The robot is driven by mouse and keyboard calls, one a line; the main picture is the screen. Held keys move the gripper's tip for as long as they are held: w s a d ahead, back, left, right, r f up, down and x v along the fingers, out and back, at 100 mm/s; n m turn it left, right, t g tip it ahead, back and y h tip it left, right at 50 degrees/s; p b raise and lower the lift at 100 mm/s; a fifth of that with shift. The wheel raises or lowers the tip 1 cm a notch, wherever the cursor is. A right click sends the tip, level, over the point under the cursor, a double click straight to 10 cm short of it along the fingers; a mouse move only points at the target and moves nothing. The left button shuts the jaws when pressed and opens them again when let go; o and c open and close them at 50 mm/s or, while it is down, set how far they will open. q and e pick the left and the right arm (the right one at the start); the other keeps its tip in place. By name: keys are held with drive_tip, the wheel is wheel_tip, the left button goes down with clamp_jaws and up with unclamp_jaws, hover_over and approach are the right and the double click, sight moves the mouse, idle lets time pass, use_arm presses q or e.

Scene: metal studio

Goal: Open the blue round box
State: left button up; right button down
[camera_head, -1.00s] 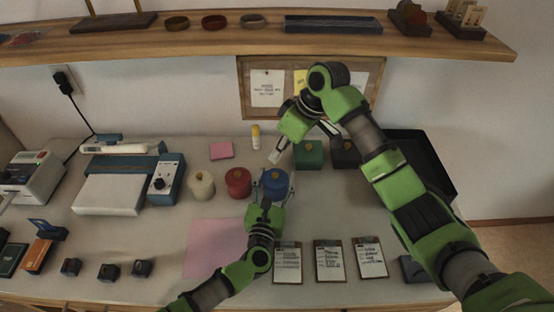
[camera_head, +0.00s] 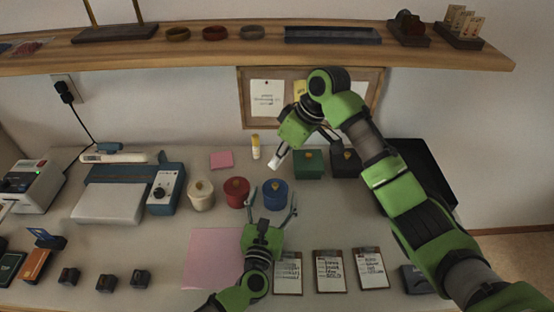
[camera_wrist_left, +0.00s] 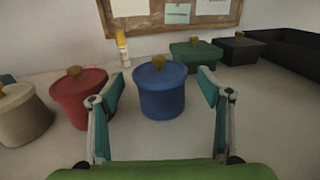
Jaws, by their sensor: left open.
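The blue round box (camera_head: 275,195) stands upright on the table, with its lid and brown knob on. In the left wrist view the blue box (camera_wrist_left: 159,95) shows between and just beyond my open fingertips, apart from both. My left gripper (camera_head: 271,205) is wide open and empty on the near side of the box, and its two fingers also show in the left wrist view (camera_wrist_left: 157,92). My right gripper (camera_head: 304,147) is above the back of the table, near the green box, with its fingers apart and nothing seen between them.
A red round box (camera_head: 236,193) stands close left of the blue one, then a cream one (camera_head: 201,197). A green square box (camera_head: 309,165) and a black one (camera_head: 346,163) stand behind right. A pink sheet (camera_head: 213,258) and clipboards (camera_head: 328,270) lie in front.

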use_arm(q)
drive_tip(key=s, duration=0.3)
drive_tip(key=s+a, duration=0.1)
drive_tip(key=s, duration=0.4)
drive_tip(key=shift+s+a, duration=0.35)
drive_tip(key=shift+s, duration=0.05)
